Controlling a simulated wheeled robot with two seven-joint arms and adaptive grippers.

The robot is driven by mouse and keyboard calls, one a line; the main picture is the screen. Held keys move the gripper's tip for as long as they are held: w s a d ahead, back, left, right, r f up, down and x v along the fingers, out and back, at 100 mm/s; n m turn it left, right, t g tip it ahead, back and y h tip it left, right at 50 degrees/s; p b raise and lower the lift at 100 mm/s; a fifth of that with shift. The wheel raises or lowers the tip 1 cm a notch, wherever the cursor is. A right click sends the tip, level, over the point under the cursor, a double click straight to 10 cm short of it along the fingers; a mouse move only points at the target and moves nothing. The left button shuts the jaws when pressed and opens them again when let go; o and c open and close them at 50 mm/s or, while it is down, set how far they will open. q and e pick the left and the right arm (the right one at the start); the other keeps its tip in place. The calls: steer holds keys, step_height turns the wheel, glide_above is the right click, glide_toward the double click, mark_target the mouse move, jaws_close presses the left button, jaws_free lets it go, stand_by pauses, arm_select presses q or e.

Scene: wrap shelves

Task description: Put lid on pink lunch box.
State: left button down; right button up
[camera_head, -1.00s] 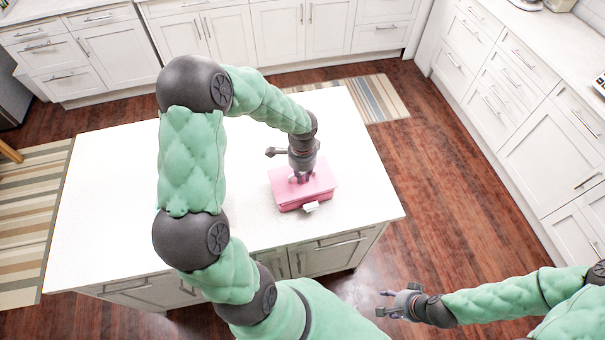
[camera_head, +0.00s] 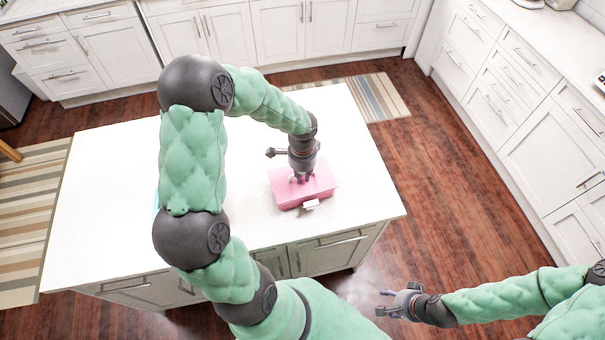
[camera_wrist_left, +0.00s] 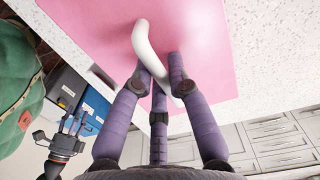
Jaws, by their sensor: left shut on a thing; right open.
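The pink lunch box (camera_head: 292,202) stands on the white island top near its right front corner. Its pink lid (camera_head: 318,181) lies over the box; I cannot tell whether it is fully seated. A white latch (camera_head: 311,204) shows at the front. My left gripper (camera_head: 301,178) points down at the lid from above. In the left wrist view, my left gripper (camera_wrist_left: 163,85) is shut on the white curved handle (camera_wrist_left: 146,48) of the pink lid (camera_wrist_left: 215,50). My right gripper (camera_head: 388,302) is open and empty, out in front of the island, low at the right.
The island top (camera_head: 110,190) is mostly clear, though my left arm hides part of it. In the left wrist view, a blue box (camera_wrist_left: 88,108) shows below the counter edge. White cabinets (camera_head: 540,140) line the back and right.

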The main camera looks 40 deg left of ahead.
arm_select(q)
steer(key=shift+f, duration=0.3)
steer(key=c, duration=1.1)
jaws_free()
step_height(320, 180, up, 12)
